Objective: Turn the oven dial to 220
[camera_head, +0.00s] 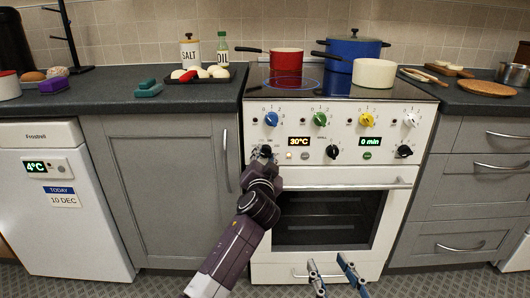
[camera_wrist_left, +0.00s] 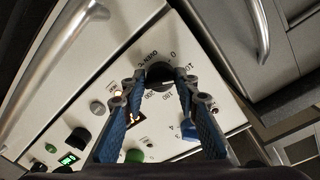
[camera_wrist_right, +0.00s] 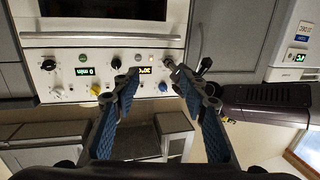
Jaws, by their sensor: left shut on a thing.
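The black oven dial (camera_wrist_left: 159,76) sits on the white stove panel, ringed by the words OVEN °C and printed numbers. My left gripper (camera_wrist_left: 156,92) is shut on it, one blue-padded finger on each side. In the head view my left gripper (camera_head: 265,152) covers most of the dial, and its pointer is too hidden to read. The orange display (camera_head: 299,141) beside it reads 30°C. My right gripper (camera_head: 333,268) is open and empty in front of the oven's lower part; its spread fingers also show in the right wrist view (camera_wrist_right: 166,92).
Blue (camera_head: 271,119), green (camera_head: 320,119) and white (camera_head: 410,120) hob knobs line the panel above. Black knobs (camera_head: 332,152) and a timer display (camera_head: 370,142) reading 0 min stand to the right. The oven door handle (camera_head: 345,186) runs below. Pots stand on the hob.

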